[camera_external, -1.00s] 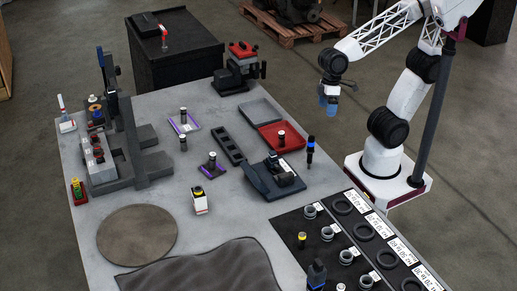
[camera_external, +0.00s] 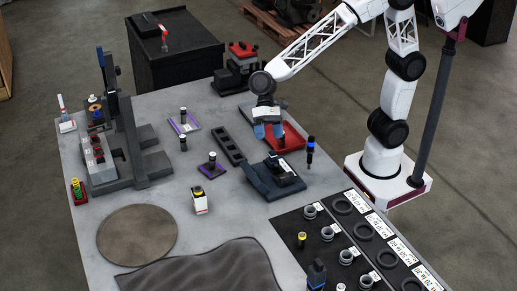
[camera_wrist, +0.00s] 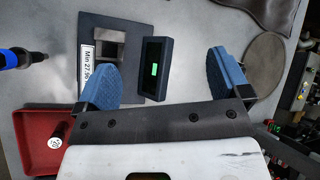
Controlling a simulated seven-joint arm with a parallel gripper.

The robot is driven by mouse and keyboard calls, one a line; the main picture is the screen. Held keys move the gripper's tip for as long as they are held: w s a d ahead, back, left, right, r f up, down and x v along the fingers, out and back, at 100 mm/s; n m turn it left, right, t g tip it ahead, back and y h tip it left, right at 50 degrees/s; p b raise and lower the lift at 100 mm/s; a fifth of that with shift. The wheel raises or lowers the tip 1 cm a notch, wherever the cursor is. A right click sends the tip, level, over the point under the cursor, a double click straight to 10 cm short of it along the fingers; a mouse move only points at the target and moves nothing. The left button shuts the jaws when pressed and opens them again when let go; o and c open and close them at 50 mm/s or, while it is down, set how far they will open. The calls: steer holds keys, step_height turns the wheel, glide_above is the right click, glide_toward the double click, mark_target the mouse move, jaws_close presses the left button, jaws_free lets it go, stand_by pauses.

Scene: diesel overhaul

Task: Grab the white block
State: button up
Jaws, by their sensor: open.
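I cannot make out the white block in the wrist view.
The red tray (camera_external: 292,139) and a dark stand (camera_external: 262,184) lie near my gripper. A blue-and-black tool (camera_external: 310,152) stands upright to the right. Purple-edged plates (camera_external: 212,171) and a slotted dark strip (camera_external: 228,146) lie left of my gripper. Bare table surrounds the white block.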

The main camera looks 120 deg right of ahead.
steer(key=w+d+f+m+t+y, duration=0.15)
steer(key=w+f+m, duration=0.3)
steer(key=w, duration=0.75)
steer(key=m+t+y, duration=0.3)
steer(key=m, duration=0.3)
glide_toward(199, 186)
steer(key=x, duration=0.4)
steer(key=shift+d+f+h, duration=0.15)
steer(key=shift+d+h, duration=0.05)
steer(key=shift+h, duration=0.05)
steer(key=shift+g+x, duration=0.25)
steer(key=shift+x, duration=1)
steer(key=shift+a, duration=0.15)
steer(key=shift+x, duration=2.5)
steer(key=shift+w, duration=0.1)
